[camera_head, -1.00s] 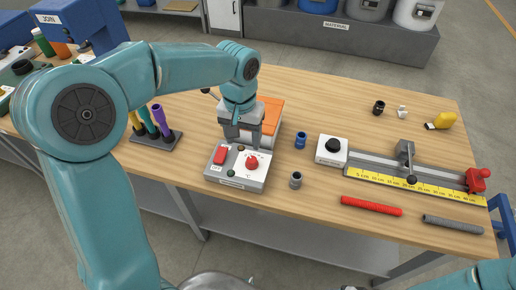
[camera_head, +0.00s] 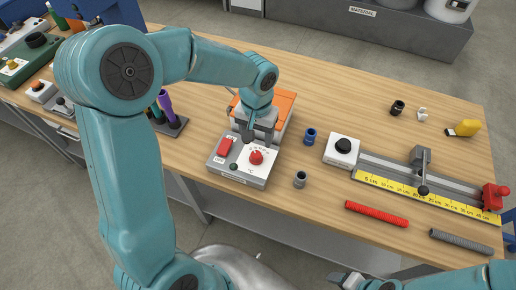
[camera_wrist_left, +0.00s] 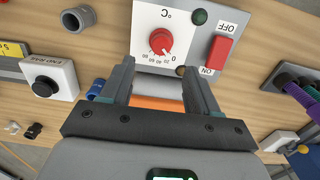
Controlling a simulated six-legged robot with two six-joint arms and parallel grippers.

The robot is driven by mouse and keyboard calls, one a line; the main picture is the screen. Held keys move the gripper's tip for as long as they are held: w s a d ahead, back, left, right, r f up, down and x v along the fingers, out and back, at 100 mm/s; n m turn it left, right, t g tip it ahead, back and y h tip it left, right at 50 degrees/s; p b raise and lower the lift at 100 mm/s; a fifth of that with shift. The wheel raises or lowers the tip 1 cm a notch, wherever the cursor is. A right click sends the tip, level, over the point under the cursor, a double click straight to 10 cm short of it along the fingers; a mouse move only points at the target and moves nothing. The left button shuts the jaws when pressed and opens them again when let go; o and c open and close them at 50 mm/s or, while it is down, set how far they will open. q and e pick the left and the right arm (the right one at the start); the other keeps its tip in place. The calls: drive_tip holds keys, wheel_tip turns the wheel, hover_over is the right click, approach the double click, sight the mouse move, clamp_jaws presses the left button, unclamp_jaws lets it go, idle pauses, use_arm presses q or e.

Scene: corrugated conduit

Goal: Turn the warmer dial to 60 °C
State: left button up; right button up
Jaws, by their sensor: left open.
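The warmer is a grey box (camera_head: 226,170) with a white panel, near the table's front edge. Its red dial (camera_head: 256,157) also shows in the left wrist view (camera_wrist_left: 161,41), with a printed scale around it; its exact setting is too small to read. A red ON/OFF switch (camera_wrist_left: 219,52) and a green lamp (camera_wrist_left: 199,17) sit beside the dial. My left gripper (camera_head: 254,138) is just behind the dial, pointing down. In the left wrist view its two fingers (camera_wrist_left: 160,82) are apart, with nothing between them, and do not touch the dial. My right gripper (camera_head: 346,281) shows partly at the bottom edge.
An orange-topped block (camera_head: 283,102) stands behind the warmer. A blue fitting (camera_head: 310,136) and a grey fitting (camera_head: 300,179) stand right of it. A white button box (camera_head: 341,151), a ruler rail (camera_head: 425,193) and a red conduit (camera_head: 377,213) lie further right. A tube holder (camera_head: 170,127) is left.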

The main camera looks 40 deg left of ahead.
sight(256, 154)
use_arm(q)
wheel_tip(256, 154, down, 8)
drive_tip(key=shift+s+a+r, duration=0.1)
drive_tip(key=shift+s, duration=0.15)
drive_tip(key=c, duration=1)
